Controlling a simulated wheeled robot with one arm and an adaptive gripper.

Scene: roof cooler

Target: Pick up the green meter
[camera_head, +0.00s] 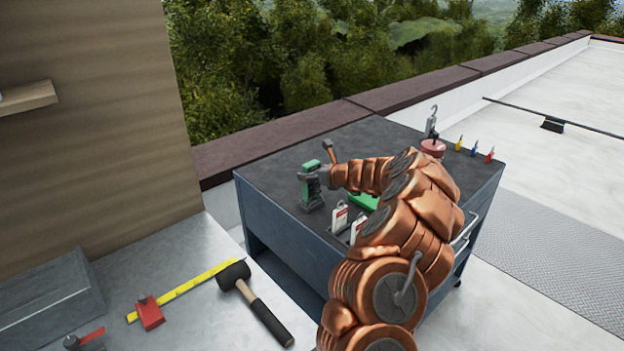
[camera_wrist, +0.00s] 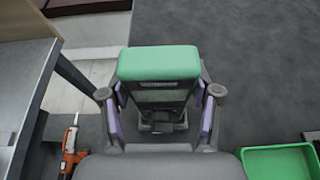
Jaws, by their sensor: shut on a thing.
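The green meter (camera_head: 311,188) has a green top and a dark grey body. It is upright at the near left part of the dark cart top in the head view. My gripper (camera_head: 319,178) reaches it from the right and is shut on it. In the wrist view the meter (camera_wrist: 158,64) sits between the two fingers (camera_wrist: 160,112), its green top toward the camera and its lower part partly hidden. I cannot tell whether its base touches the cart top.
The cart (camera_head: 268,178) also holds a green tray (camera_head: 364,201), white tags (camera_head: 339,217), a red round item (camera_head: 433,148) and small coloured items (camera_head: 473,152). My arm hides part of it. A mallet (camera_head: 256,305) and yellow rule (camera_head: 190,287) lie on the metal bench (camera_head: 190,325).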

